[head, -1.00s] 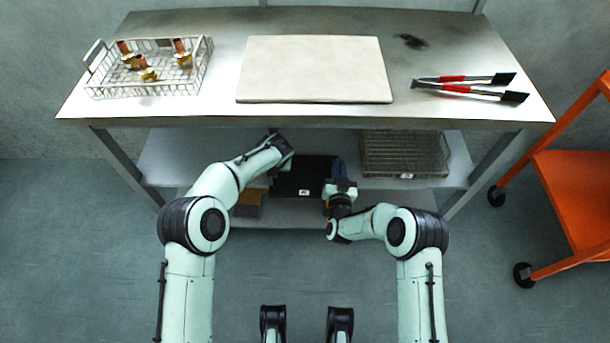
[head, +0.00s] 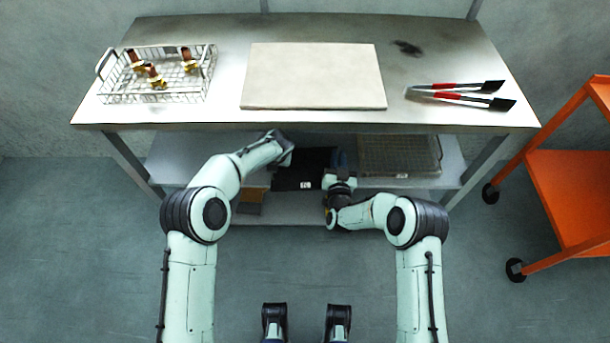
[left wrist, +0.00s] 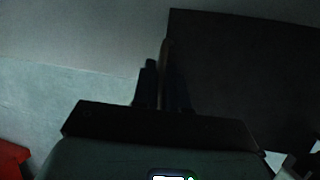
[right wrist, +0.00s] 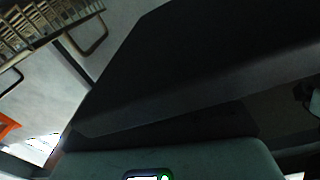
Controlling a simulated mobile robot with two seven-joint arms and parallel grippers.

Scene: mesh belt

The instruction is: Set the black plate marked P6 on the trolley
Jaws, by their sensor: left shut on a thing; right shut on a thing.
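A black plate (head: 293,184) with a small white label, too small to read, is at the lower shelf under the table's front edge. My left gripper (head: 284,152) is shut on its left side; in the left wrist view the fingers (left wrist: 163,85) meet the dark plate (left wrist: 240,65). My right gripper (head: 338,180) is shut at its right side; in the right wrist view the plate (right wrist: 215,55) fills the middle and hides the fingertips. The orange trolley (head: 570,185) stands at the right, apart from the plate.
The steel table (head: 225,118) overhangs the shelf (head: 180,160). A wire rack (head: 400,155) lies right of the plate, and a small brown item (head: 250,200) left of it. A wire basket, white board and red-handled tools lie on top. Floor is clear before the trolley.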

